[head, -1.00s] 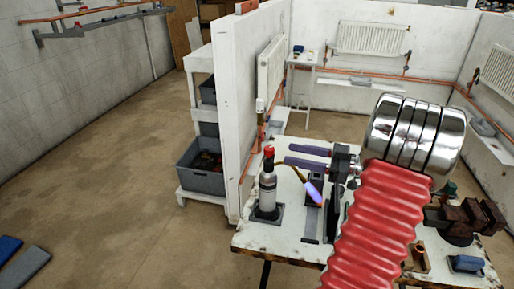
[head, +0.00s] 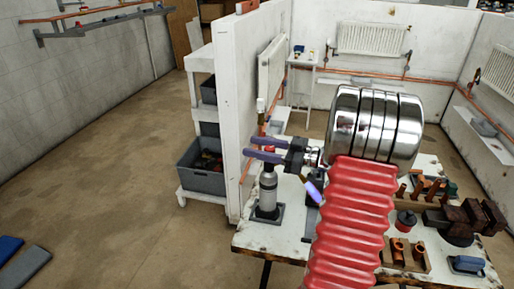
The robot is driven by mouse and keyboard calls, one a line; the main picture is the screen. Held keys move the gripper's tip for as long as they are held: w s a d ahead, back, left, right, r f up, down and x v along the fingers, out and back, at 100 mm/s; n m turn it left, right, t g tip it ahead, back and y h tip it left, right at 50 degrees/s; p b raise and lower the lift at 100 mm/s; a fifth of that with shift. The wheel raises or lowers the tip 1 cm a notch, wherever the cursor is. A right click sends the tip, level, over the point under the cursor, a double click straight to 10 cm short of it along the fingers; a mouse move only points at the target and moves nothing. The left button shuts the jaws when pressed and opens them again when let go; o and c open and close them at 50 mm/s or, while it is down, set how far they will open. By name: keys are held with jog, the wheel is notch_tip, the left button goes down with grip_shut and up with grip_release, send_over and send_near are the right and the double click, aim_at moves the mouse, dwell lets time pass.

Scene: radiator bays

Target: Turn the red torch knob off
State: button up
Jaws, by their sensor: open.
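The torch (head: 268,190) is a grey bottle standing upright in a dark square base near the bench's left edge. A blue-violet flame (head: 313,190) shows to its right. The red knob on the torch's top is mostly or wholly hidden by my gripper's fingers. My gripper (head: 250,147) is open, its two purple fingers pointing left across the torch's top. The fingers overlap the knob's place in this view; I cannot tell whether they touch it or stand around it.
The white bench (head: 257,237) carries copper fittings (head: 398,252), a dark vise (head: 465,218) and a blue item (head: 467,263) at the right. A white partition (head: 231,110) rises behind the torch. A grey crate (head: 203,177) sits on shelving at left. Open floor lies left.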

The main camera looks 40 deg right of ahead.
jog(key=shift+c, duration=0.4)
jog(key=c, duration=1)
